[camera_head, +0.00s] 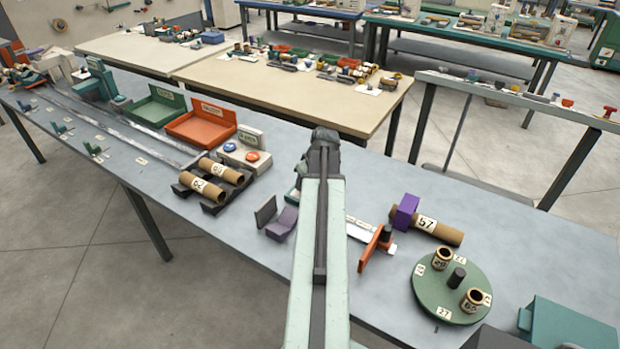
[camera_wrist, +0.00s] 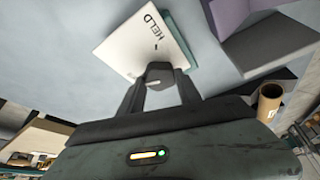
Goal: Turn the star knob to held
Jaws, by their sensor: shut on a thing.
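The star knob (camera_wrist: 158,76) is dark and sits at the edge of a white plate (camera_wrist: 122,45) in the wrist view. The plate carries the word HELD and a small dark mark. A pale line shows on the knob, and where it points is too small to tell. My gripper (camera_wrist: 160,84) has one finger on each side of the knob and is shut on it. In the head view my arm hides the knob; the dark wrist end of my arm (camera_head: 322,150) shows above the bench.
A dark upright plate (camera_head: 265,212) and a purple block (camera_head: 282,223) stand close left of my arm. An orange lever plate (camera_head: 376,249) stands to the right. Farther right are a cardboard tube with a purple block (camera_head: 405,211) and a green turntable (camera_head: 428,304) with short tubes.

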